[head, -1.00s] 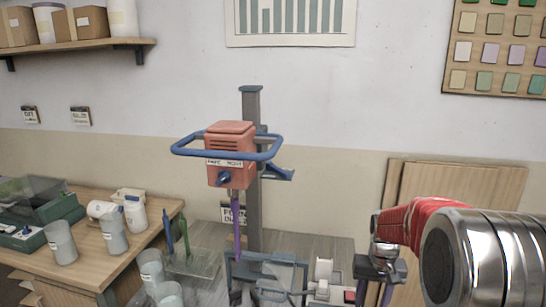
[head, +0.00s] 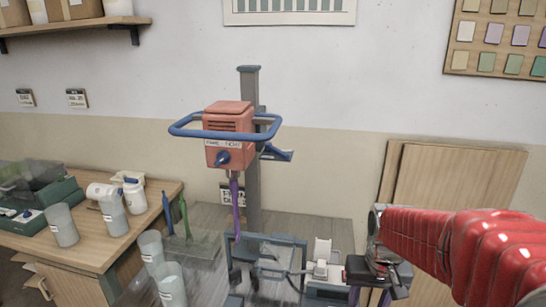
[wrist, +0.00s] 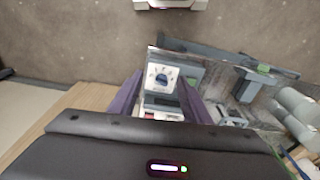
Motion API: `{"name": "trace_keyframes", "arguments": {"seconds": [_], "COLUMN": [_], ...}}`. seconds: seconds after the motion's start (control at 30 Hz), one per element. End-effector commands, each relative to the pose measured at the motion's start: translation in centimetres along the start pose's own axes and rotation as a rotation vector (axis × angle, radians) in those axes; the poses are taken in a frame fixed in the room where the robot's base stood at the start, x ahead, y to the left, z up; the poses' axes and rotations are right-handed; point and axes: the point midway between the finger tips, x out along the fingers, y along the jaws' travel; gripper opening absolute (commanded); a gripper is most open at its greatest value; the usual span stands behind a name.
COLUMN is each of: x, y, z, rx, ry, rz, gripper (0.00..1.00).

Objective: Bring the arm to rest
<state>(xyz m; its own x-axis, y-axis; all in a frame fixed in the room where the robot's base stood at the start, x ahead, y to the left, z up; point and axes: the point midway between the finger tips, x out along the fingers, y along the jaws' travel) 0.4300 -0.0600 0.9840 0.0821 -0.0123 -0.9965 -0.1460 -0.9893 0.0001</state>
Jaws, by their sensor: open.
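My arm reaches in from the right in the head view, in a red ribbed sleeve, and ends at my gripper (head: 371,295) low in the picture. In the wrist view, the two purple fingers of my gripper (wrist: 160,92) stand apart, and nothing is held between them. A white plate with a dark dial (wrist: 161,77) and a small box with a red part show beyond the gap. The fingertips are partly cut off at the bottom of the head view.
An orange mixer (head: 229,138) with a blue ring handle hangs on a grey column (head: 251,180) left of my arm. Clear cups (head: 170,285) stand low in front. A wooden table (head: 95,240) with bottles is at the left. A wooden board (head: 455,180) leans behind my arm.

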Motion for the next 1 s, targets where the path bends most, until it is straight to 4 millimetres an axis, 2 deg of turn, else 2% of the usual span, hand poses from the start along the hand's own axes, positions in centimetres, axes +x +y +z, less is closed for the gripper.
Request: {"name": "trace_keyframes", "arguments": {"seconds": [0.2, 0.5, 1.0], "x": [-2.5, -5.1, -9.0], "y": [-1.0, -2.0, -3.5], "z": [3.2, 7.2, 12.5], "rx": [-0.024, -0.059, -0.119], "ry": [0.061, 0.148, 0.331], "rz": [-0.003, -0.009, -0.030], "gripper": [0.44, 0.44, 0.44]}}
